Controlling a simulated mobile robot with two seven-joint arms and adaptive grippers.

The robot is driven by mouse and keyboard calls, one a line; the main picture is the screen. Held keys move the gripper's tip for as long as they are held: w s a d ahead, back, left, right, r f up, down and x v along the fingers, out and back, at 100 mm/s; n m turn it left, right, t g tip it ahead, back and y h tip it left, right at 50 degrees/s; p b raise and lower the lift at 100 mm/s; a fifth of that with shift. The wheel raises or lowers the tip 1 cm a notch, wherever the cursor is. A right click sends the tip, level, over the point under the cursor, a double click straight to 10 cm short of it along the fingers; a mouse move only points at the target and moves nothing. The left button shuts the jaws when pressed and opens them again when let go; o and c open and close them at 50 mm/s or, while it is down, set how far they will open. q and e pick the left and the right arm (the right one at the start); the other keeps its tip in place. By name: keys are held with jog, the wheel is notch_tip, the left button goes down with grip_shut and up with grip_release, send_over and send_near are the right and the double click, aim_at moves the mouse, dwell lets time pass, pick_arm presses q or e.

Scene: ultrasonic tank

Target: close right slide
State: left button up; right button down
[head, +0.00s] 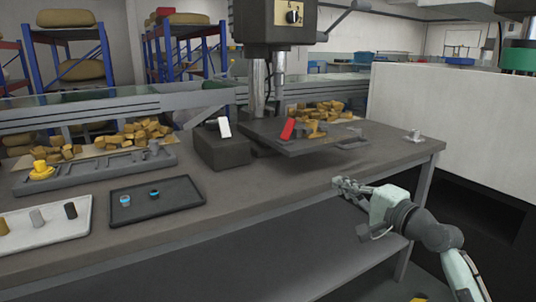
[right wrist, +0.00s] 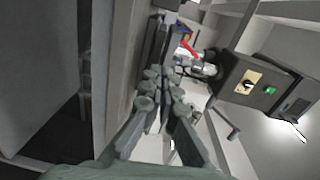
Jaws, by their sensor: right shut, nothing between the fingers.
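My right gripper (head: 350,187) is in front of the bench's front edge at the right in the head view. It is shut and empty; its fingers also show in the right wrist view (right wrist: 164,95). A red upright piece (head: 288,129) stands tilted on the dark plate (head: 310,145) under the drill-like machine, behind and left of the gripper. Red also shows in the right wrist view (right wrist: 189,47). A white upright piece (head: 224,127) stands on a dark block (head: 222,150) further left. I cannot tell which part is the right slide. My left gripper is not in view.
The grey bench (head: 250,195) is clear in front of the machine. A black tray (head: 157,203) with two small parts, a white tray (head: 45,223) and a slotted rack (head: 95,172) lie to the left. A small metal part (head: 414,136) stands near the right edge.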

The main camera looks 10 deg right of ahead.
notch_tip(320, 180, up, 2)
send_near(297, 152)
jog(key=shift+t, duration=0.3)
jog(key=x, duration=0.3)
jog(key=p+x, duration=0.1)
jog(key=x, duration=0.1)
jog(key=shift+w+f, duration=0.25)
jog(key=shift+f, duration=0.05)
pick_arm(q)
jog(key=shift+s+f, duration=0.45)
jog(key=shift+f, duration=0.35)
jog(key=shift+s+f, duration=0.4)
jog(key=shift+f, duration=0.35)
pick_arm(e)
jog(key=shift+w+a, duration=0.3)
jog(key=shift+w, duration=0.4)
